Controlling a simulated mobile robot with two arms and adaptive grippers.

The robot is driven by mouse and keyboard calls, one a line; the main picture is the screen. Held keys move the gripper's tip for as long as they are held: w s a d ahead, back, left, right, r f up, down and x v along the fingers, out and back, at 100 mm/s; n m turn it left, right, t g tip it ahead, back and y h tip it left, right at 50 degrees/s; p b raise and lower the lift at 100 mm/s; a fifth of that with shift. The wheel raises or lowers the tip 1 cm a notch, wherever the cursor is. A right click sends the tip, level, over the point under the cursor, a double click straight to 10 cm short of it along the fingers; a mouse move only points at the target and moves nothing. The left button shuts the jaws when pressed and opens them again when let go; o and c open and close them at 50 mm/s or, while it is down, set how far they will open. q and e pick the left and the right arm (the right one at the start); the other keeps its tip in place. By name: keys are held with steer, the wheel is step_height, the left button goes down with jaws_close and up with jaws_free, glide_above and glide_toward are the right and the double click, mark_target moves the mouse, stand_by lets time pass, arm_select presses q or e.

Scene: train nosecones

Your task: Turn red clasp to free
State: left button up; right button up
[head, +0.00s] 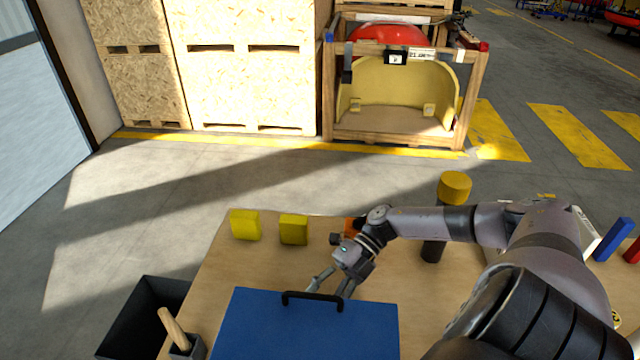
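A small red piece (484,46) sits at the upper right corner of the wooden crate (398,142) at the back. It may be the red clasp, but it is too small to tell which way it is turned. A small blue piece (329,37) is at the crate's upper left corner. My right arm comes in from the right over the table. My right gripper (331,286) has its fingers apart, close to the black handle (312,296) of a blue case (300,335). Nothing shows held between them. My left gripper is not in view.
The wooden table (215,285) bears two yellow blocks (245,225), a yellow-topped black cylinder (455,187), and blue (613,240) and red (633,252) blocks at right. A dark bin (125,325) stands left of the table. Open floor lies between table and crate.

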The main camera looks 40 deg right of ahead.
steer(key=n+y+b, duration=0.1)
steer(key=b, duration=0.1)
steer(key=f+n+t+y+b, duration=0.1)
steer(key=y+b, duration=0.1)
steer(key=shift+s+n+t+b, duration=0.1)
steer(key=shift+n+t+b, duration=0.2)
steer(key=shift+n+b, duration=0.1)
steer(key=shift+r+n+y+b, duration=0.1)
steer(key=shift+n+y+b, duration=0.6)
steer(key=shift+y+b, duration=0.25)
steer(key=o, duration=1.2)
steer(key=shift+r, duration=0.1)
steer(key=shift+c, duration=0.2)
